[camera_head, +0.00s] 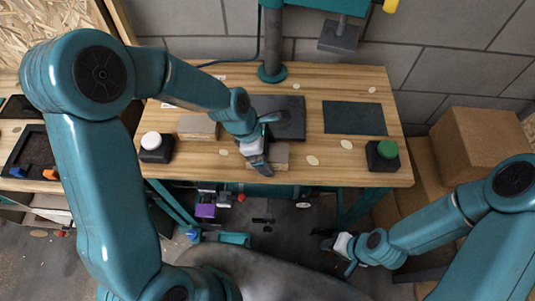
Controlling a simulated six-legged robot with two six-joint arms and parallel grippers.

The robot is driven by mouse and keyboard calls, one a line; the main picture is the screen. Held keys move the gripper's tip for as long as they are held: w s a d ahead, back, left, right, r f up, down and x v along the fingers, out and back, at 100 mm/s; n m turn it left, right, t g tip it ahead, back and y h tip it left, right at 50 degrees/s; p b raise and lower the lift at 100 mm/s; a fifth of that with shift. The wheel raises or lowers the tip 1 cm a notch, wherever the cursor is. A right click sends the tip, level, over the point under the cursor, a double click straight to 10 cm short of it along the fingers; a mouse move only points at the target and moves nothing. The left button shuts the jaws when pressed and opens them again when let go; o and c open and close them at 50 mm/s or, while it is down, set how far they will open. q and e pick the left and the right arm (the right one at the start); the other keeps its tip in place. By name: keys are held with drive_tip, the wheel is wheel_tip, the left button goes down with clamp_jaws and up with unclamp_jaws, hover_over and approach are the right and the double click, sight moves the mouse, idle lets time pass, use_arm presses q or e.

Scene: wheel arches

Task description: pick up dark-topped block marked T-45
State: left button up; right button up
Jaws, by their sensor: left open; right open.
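A block (280,154) with a greyish-tan top lies at the front edge of the wooden workbench, partly hidden by my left gripper (264,148). The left gripper is open and points down over this block. I cannot tell whether it touches it. A second block (198,127) with a similar top lies further left on the bench. No T-45 marking is legible on either block. My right gripper (337,256) is open and empty, low in front of the bench and away from both blocks.
A cardboard box (480,143) stands right. The front right bench top is mostly clear.

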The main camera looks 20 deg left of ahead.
use_arm(q)
drive_tip(key=shift+f, duration=0.25)
drive_tip(key=c, duration=1.1)
drive_tip(key=shift+c, duration=0.2)
